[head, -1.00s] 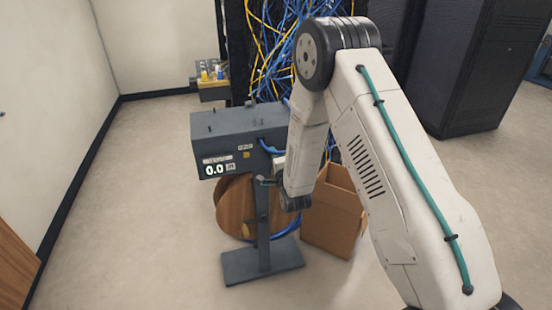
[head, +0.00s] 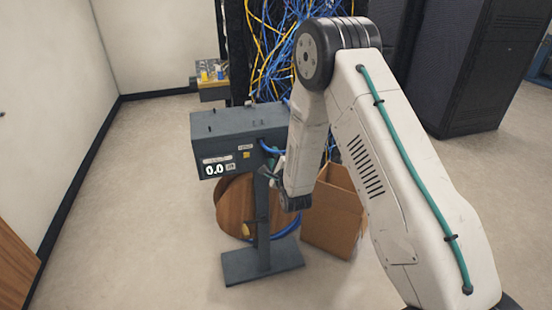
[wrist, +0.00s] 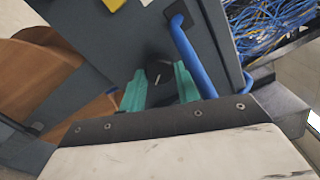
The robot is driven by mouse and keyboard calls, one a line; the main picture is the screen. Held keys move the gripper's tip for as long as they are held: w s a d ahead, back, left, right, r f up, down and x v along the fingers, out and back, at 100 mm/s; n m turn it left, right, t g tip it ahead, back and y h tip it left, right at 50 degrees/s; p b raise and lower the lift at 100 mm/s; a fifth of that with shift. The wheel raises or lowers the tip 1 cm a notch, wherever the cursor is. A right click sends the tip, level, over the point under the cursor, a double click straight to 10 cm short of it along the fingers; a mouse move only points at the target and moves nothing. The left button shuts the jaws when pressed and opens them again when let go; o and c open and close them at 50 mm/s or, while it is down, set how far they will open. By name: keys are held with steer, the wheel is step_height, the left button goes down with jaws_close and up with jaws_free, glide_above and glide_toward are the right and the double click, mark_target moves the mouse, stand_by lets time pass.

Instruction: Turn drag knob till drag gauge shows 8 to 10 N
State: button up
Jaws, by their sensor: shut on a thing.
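In the head view my gripper (head: 271,176) is at the box's lower right corner, and my arm hides the knob there.
The grey box (head: 235,125) stands on a post with a flat foot (head: 262,262). A blue cable (wrist: 192,60) runs close beside the right finger. A wooden reel (head: 234,205) and a cardboard box (head: 335,225) stand behind the post. Floor at left is clear.

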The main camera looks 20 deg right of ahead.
steer(key=o, duration=1)
steer(key=s, duration=0.7)
steer(key=shift+s, duration=0.4)
